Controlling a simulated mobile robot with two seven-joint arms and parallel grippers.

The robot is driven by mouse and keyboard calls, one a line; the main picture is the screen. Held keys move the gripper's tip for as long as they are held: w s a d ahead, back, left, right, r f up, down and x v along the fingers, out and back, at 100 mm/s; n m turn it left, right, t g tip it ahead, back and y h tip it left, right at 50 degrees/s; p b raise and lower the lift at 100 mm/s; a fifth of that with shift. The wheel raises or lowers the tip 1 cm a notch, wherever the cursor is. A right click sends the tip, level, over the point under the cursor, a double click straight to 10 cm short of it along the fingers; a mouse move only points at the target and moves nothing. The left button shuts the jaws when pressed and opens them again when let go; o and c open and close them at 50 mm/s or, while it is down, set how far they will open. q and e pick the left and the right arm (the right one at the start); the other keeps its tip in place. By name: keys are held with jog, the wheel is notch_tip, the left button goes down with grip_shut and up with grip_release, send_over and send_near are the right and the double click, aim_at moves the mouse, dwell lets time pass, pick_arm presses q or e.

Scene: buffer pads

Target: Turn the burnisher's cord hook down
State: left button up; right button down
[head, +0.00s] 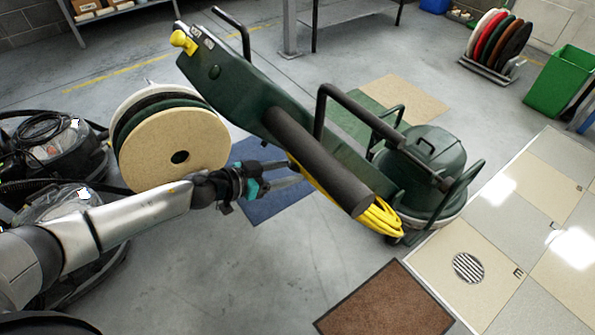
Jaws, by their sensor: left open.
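The burnisher (432,172) is a dark green machine with black bars, a long tilted handle housing (225,72) and a thick dark cylinder (318,162) across it. A yellow cord (378,218) hangs in a coil at the lower end of the cylinder. The cord hook cannot be made out; it may be behind the cylinder or the cord. A yellow part (184,41) sits at the housing's upper left end. My left gripper (290,173) is open, with its fingers pointing right close beside the cylinder. Whether its tips touch anything is unclear. My right gripper is not in view.
A stack of round pads (178,150) stands behind my left arm, near dark vacuum-like machines (60,150). A blue mat (262,205) and a brown mat (388,303) lie on the floor. A pad rack (497,45) and green bin (563,80) stand at the back right.

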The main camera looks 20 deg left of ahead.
aim_at(297, 169)
pick_arm(q)
jog(key=shift+b+x, duration=0.5)
jog(key=shift+x, duration=1.35)
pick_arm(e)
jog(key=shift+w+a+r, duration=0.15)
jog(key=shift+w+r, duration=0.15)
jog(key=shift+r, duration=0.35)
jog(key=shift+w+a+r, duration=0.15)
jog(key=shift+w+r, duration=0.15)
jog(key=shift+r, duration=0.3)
pick_arm(q)
jog(key=shift+c, duration=0.2)
grip_shut()
